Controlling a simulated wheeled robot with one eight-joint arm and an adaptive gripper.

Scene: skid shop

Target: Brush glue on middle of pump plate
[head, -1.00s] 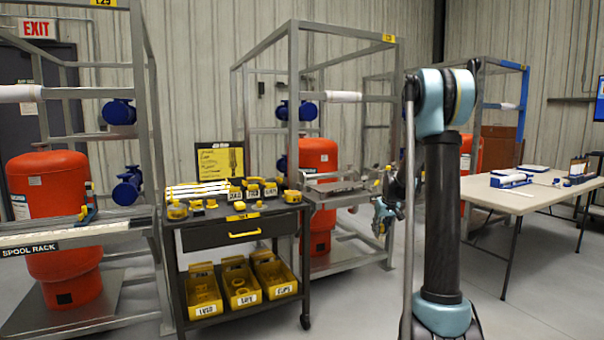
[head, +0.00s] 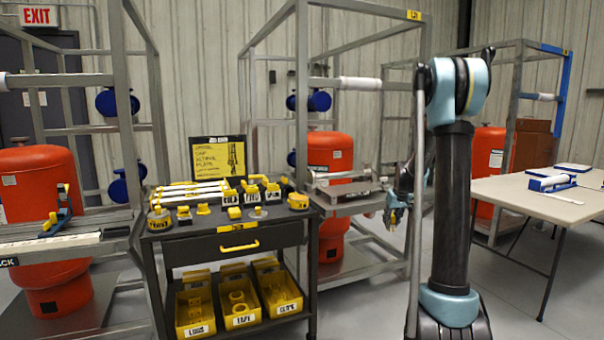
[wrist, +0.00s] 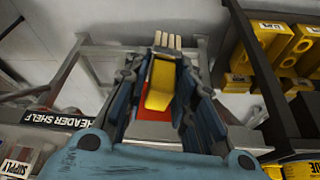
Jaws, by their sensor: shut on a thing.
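My gripper (wrist: 168,95) is shut on a yellow handled tool (wrist: 159,82), which looks like the glue brush, with pale bristle-like tips at its far end. In the head view my gripper (head: 396,208) hangs beside the middle frame's shelf, and the brush is too small to make out there. A grey metal piece (head: 345,188) lies on that shelf; I cannot tell whether it is the pump plate. No glue is clearly seen on it. In the wrist view, the brush is over a grey frame and open floor, touching nothing that I can see.
A dark cart (head: 205,248) with yellow parts on top and yellow bins (head: 240,305) below stands left of my arm. Steel frames with red tanks (head: 330,152) stand behind. A folding table (head: 545,200) is at right. A "HEADER SHELF" label (wrist: 55,119) shows in the wrist view.

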